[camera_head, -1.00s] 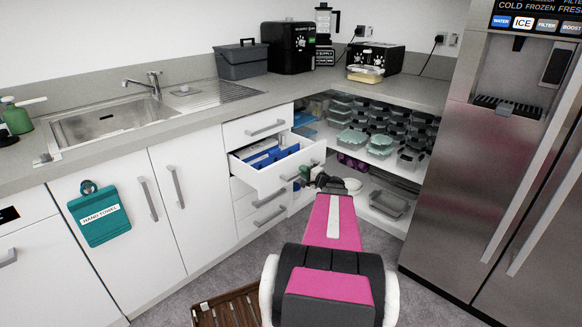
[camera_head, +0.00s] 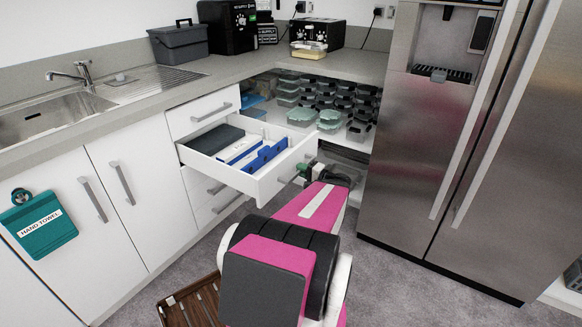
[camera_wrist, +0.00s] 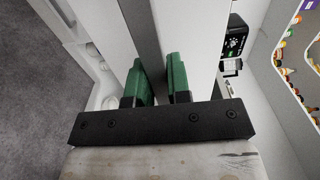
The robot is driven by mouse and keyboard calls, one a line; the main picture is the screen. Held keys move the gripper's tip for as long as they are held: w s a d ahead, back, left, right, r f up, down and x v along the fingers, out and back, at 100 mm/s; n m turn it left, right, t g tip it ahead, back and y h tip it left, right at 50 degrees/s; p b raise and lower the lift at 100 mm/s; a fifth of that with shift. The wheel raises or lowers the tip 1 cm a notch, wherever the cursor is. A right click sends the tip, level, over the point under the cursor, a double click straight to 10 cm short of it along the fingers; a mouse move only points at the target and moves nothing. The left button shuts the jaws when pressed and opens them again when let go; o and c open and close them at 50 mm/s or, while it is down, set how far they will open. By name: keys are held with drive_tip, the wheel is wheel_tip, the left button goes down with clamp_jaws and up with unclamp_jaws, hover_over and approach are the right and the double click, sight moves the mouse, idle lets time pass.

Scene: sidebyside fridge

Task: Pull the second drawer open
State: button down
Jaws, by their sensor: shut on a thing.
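The second drawer (camera_head: 268,186) is pulled well out from the white cabinet, below a closed top drawer (camera_head: 203,112). It holds a dark grey item (camera_head: 215,139) and blue-and-white boxes (camera_head: 245,152). My gripper (camera_head: 308,170) is at the right end of the drawer front, shut on the drawer handle (camera_head: 290,178). The contact is largely hidden by the gripper and arm in the head view. In the wrist view, the green fingers of my gripper (camera_wrist: 162,80) stand close together with a narrow gap between them.
Closed drawers (camera_head: 218,200) lie below. Open shelves with several lidded containers (camera_head: 330,115) are behind the drawer. A steel fridge (camera_head: 410,150) stands to the right. A brown slatted wooden thing (camera_head: 195,303) lies on the floor near my arm. Grey floor is clear at front right.

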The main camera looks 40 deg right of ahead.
drive_tip(key=shift+v, duration=0.95)
drive_tip(key=c, duration=1.1)
unclamp_jaws()
drive_tip(key=shift+s, duration=0.1)
drive_tip(key=v, duration=1)
drive_tip(key=shift+s+d, duration=0.1)
drive_tip(key=shift+s, duration=0.15)
